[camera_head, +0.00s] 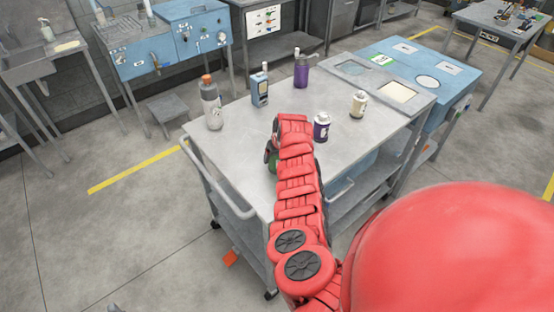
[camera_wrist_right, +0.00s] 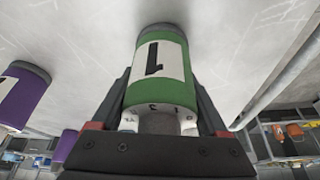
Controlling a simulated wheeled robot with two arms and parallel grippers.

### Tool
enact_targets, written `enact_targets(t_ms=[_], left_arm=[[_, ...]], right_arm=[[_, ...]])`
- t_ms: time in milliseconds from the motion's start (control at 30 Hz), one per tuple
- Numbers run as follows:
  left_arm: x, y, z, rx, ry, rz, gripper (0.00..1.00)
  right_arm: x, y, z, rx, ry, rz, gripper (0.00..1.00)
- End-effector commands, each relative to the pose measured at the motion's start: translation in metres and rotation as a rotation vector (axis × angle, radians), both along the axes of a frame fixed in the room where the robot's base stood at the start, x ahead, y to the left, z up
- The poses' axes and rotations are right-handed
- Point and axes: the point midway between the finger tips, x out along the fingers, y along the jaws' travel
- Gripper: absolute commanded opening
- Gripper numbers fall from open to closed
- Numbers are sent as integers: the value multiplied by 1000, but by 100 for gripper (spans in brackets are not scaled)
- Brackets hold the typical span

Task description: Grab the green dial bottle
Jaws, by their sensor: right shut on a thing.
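The green bottle (camera_wrist_right: 187,88) with a white label marked "1" fills the middle of the right wrist view, which shows it upside down. In the head view only a small green patch of it (camera_head: 273,163) shows beside my arm, on the metal cart near its front left edge. My right gripper (camera_wrist_right: 163,122) has its dark fingers on both sides of the bottle and is shut on it. In the head view the gripper (camera_head: 270,152) is mostly hidden behind my red arm. The bottle appears to rest on the cart top. My left gripper is not in view.
The metal cart (camera_head: 235,150) also holds a purple-labelled bottle (camera_head: 321,126) close right of my arm, a cream bottle (camera_head: 358,104), a purple bottle (camera_head: 301,71), a blue device (camera_head: 260,90) and a clear orange-capped bottle (camera_head: 211,104). The cart's left front is clear.

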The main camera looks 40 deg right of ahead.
Motion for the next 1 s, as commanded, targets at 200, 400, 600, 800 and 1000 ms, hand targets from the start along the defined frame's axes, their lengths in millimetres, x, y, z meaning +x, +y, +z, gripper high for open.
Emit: enact_targets(t_ms=[200,400,600,800,1000], left_arm=[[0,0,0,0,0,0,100],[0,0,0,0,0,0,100],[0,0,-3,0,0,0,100],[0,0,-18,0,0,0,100],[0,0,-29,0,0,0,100]], right_arm=[[0,0,0,0,0,0,6],[0,0,0,1,0,0,2],[0,0,3,1,0,-1,2],[1,0,18,-3,-5,2,2],[-15,-1,34,-7,-5,-7,2]])
